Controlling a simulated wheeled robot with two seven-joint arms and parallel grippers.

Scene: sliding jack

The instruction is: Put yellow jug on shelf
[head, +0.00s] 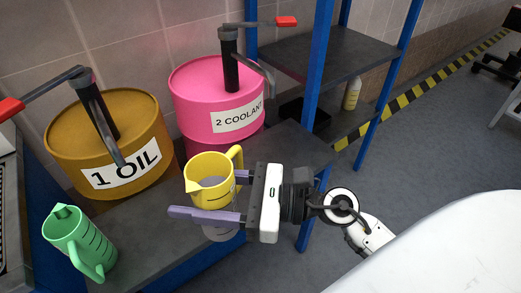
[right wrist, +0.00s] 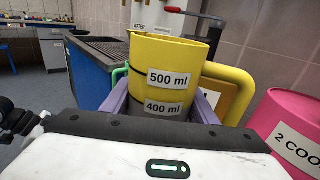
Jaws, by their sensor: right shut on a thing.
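The yellow jug (head: 208,172) is upright in the head view, in front of the pink drum, with its handle toward the upper right. My right gripper (head: 205,195) comes from the right and is shut on the jug, with its pale purple fingers on either side of the body. In the right wrist view the jug (right wrist: 168,75) shows its 500 ml and 400 ml labels between the fingers. The jug appears held above the grey bench; its base is partly hidden. The blue-framed shelf (head: 330,52) has grey boards and stands at the upper right. My left gripper is not in view.
A brown oil drum (head: 108,152) and a pink coolant drum (head: 215,98), both with pumps, stand behind. A green jug (head: 77,243) stands at the lower left. A pale bottle (head: 351,93) is on the lower shelf board. The upper board looks bare.

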